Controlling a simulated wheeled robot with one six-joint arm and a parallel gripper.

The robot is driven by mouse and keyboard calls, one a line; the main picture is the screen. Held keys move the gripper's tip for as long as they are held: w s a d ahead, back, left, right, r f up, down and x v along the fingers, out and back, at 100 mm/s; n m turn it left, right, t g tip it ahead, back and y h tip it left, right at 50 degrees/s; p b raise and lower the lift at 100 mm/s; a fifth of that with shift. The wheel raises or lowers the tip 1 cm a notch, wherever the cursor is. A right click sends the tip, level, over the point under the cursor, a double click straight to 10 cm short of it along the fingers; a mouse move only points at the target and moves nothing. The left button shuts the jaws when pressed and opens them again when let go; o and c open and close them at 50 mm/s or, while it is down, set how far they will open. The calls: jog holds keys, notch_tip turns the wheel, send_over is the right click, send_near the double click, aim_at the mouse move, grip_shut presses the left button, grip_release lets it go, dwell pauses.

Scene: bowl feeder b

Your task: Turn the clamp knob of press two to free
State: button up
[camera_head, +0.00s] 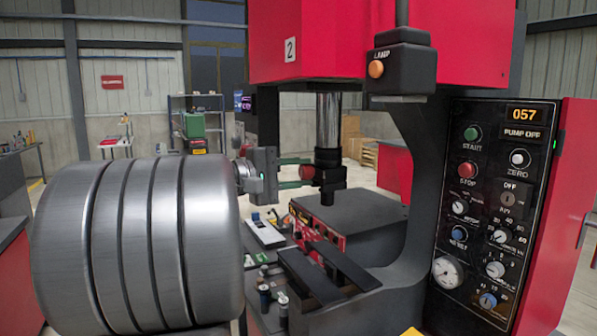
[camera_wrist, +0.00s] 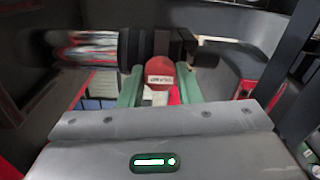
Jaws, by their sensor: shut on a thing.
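Press two (camera_head: 300,45) is the red machine with a "2" plate. Its shiny ram (camera_head: 328,120) ends in a black block (camera_head: 330,178), with the red clamp knob (camera_head: 307,173) on the block's left side. My gripper (camera_head: 296,172) reaches in from the left, its green fingers shut on the knob. In the wrist view the red knob (camera_wrist: 160,73) sits between the two green fingertips of my gripper (camera_wrist: 160,86). A small pale label shows on the knob, its text too blurred to read. The knob's turned position cannot be told.
A dark press table (camera_head: 345,215) lies below the block. The C-shaped press frame (camera_head: 425,170) and the control panel (camera_head: 495,200), reading "057" and "PUMP OFF", stand to the right. A lamp box (camera_head: 402,62) hangs above. Trays and small parts (camera_head: 270,275) lie at lower middle.

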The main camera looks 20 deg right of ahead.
jog(key=o, duration=1)
jog(key=shift+c, duration=0.2)
jog(key=s+a+b, duration=0.1)
jog(key=s+a, duration=0.1)
jog(key=a, duration=1.1)
jog(key=shift+a+r+b, duration=0.2)
jog(key=shift+a+b, duration=0.15)
jog(key=shift+b, duration=0.05)
jog(key=d, duration=0.4)
jog(key=w+d+p, duration=0.1)
jog(key=d, duration=0.4)
jog(key=w+d, duration=0.1)
jog(key=d, duration=0.3)
jog(key=shift+d+f+p, duration=0.2)
jog(key=shift+d+p, duration=0.2)
